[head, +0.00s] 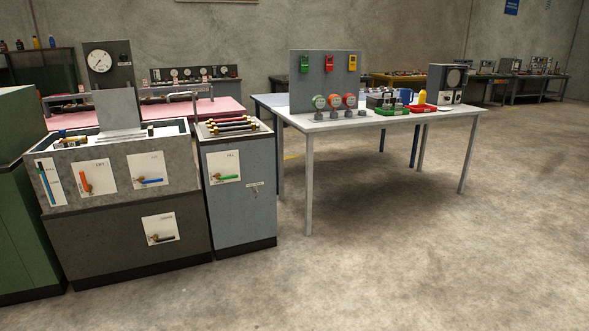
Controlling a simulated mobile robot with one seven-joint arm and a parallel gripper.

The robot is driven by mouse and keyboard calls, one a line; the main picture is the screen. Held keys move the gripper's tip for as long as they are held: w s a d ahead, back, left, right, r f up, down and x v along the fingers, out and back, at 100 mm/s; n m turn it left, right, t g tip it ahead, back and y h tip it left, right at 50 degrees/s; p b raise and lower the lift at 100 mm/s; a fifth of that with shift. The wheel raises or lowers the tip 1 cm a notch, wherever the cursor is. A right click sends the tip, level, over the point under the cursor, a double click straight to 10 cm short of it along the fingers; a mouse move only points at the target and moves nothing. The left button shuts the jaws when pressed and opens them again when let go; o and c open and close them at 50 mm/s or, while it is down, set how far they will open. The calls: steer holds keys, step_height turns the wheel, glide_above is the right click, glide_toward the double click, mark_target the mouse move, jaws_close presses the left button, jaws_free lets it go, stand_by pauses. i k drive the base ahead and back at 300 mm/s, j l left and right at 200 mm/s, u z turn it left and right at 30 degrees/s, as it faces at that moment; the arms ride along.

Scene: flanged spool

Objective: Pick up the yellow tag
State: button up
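The yellow tag (354,63) is a small upright piece hanging on a grey board, to the right of a red tag (329,63) and a green tag (304,64). The grey board (316,85) stands upright at the back left of a white table (420,121). The yellow tag is small in the picture, and how it is fastened cannot be told. My gripper is not in view.
On the white table are round green and red gauges (334,101), a yellow bottle (422,97), a green tray (392,110) and a grey boxed instrument (447,82). A grey tank bench (120,200) and cabinet (238,190) stand left. The concrete floor (400,260) in front is clear.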

mark_target(352, 65)
steer(key=i+z, duration=0.1)
steer(key=i, duration=0.5)
steer(key=i+j+z, duration=0.1)
steer(key=i, duration=0.55)
steer(key=i+z, duration=0.35)
steer(key=i, duration=0.2)
steer(key=i+z, duration=0.35)
steer(key=i, duration=0.2)
steer(key=i+z, duration=0.3)
steer(key=i, duration=0.25)
steer(key=i+j+z, duration=0.1)
steer(key=i+z, duration=0.15)
steer(key=i, duration=0.3)
steer(key=i+u, duration=0.1)
steer(key=i, duration=0.55)
steer(key=i+l+u, duration=0.1)
steer(key=i, duration=0.5)
steer(key=i+l+u, duration=0.2)
steer(key=i+u, duration=0.25)
steer(key=i+l+u, duration=0.3)
steer(key=u, duration=0.15)
steer(key=i+l+u, duration=0.35)
steer(key=l+u, duration=0.15)
steer(key=i+l+u, duration=0.25)
steer(key=l+u, duration=0.2)
steer(key=i+l+u, duration=0.1)
steer(key=l+u, duration=0.35)
steer(key=l, duration=0.3)
